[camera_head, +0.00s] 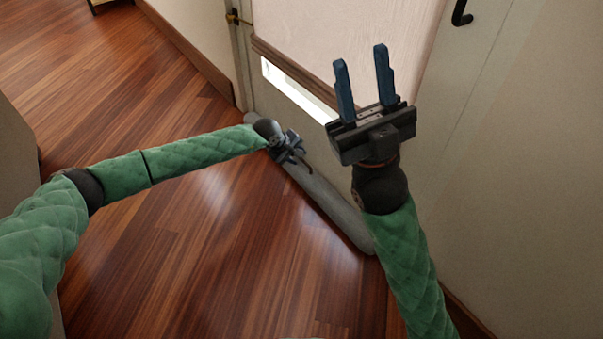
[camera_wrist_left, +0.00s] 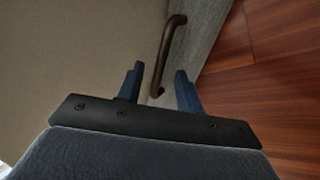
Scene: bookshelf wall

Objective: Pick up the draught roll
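The draught roll (camera_head: 335,208) is a long grey roll on the floor along the foot of the door. It also shows as a grey textured band in the left wrist view (camera_wrist_left: 207,38). A dark brown curved handle (camera_wrist_left: 167,50) sits beside it there. My left gripper (camera_head: 294,156) is down by the roll, partly hiding it. In the left wrist view its fingers (camera_wrist_left: 158,73) are apart, with the handle's lower end between them; contact cannot be told. My right gripper (camera_head: 361,57) is raised in front of the door, open and empty.
The pale door (camera_head: 480,120) has a bright, low slot (camera_head: 290,88) and a blind (camera_head: 340,35) over its glass. A black door handle (camera_head: 461,14) juts out at the top. The wooden floor (camera_head: 190,250) is clear left of the roll. A pale piece of furniture stands at the left edge.

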